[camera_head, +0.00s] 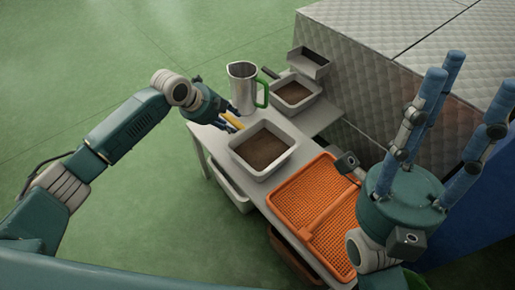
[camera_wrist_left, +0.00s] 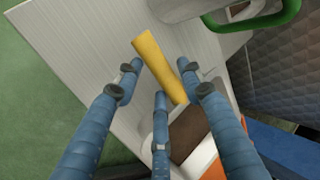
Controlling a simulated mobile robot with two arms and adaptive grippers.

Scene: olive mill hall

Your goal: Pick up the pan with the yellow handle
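The pan with the yellow handle is a white rectangular pan (camera_head: 240,158) with brown contents, on the light table. Its yellow handle (camera_head: 232,120) points up and left, toward my left gripper (camera_head: 224,118). In the left wrist view the yellow handle (camera_wrist_left: 160,67) lies between the spread blue fingers of my left gripper (camera_wrist_left: 160,75), which is open. I cannot tell whether any finger touches it. Part of the pan's brown contents (camera_wrist_left: 188,130) shows behind the fingers. My right gripper (camera_head: 460,95) is open and empty at the right, fingers pointing up, away from the pan.
A metal jug (camera_head: 242,88) with a green handle stands behind the pan. A second white pan (camera_head: 295,93) with a dark handle and a small grey box (camera_head: 309,63) are further back. An orange perforated crate (camera_head: 318,200) fills the near table. A quilted grey block (camera_head: 385,35) stands right.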

